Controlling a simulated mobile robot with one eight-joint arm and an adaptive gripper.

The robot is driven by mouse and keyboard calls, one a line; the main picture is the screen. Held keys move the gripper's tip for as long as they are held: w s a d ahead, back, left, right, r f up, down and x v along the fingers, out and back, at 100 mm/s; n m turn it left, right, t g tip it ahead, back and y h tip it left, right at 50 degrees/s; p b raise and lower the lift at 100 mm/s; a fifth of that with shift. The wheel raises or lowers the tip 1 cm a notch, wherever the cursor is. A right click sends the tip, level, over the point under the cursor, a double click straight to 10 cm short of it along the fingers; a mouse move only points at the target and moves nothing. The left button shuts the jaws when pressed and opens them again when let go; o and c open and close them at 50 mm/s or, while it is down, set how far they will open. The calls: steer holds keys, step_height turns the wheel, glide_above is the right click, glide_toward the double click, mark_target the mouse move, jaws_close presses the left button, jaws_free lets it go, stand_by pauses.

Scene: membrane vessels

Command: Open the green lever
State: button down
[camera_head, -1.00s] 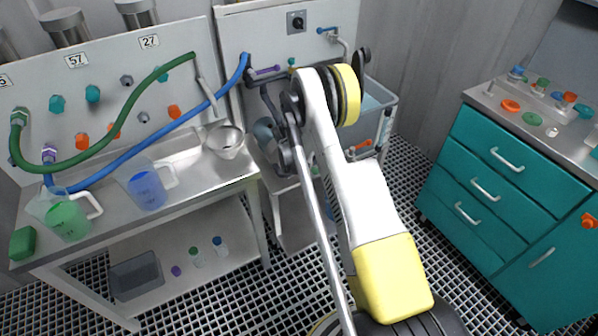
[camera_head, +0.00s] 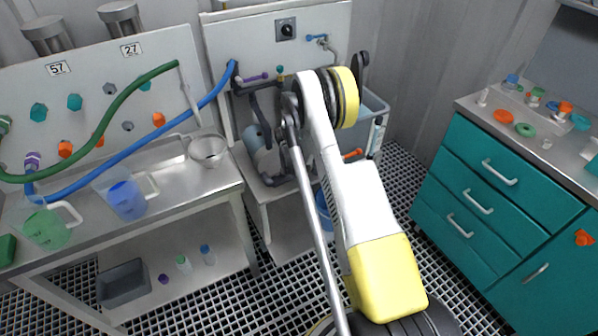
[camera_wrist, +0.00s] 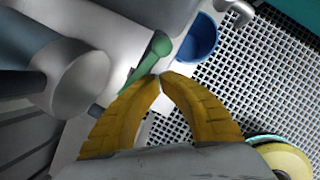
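The green lever (camera_wrist: 150,56) shows in the wrist view, with a rounded knob at its upper end and a narrower shaft running down and left. My gripper (camera_wrist: 159,77) has two yellow fingers whose tips meet just below and right of the lever's shaft. I see nothing between the tips. The left finger overlaps the lower end of the lever, and I cannot tell whether it touches. In the head view my arm hides the gripper, and I cannot make out the lever there.
A grey cylindrical vessel (camera_wrist: 82,80) lies left of the lever. A blue bucket (camera_wrist: 197,38) stands on the grated floor beyond it, also visible in the head view (camera_head: 325,206). An orange handle (camera_head: 352,154) is near my arm. Teal drawers (camera_head: 480,190) stand at right.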

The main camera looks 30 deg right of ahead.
steer(key=shift+w+d, duration=0.45)
steer(key=shift+w, duration=0.05)
stand_by(0.5)
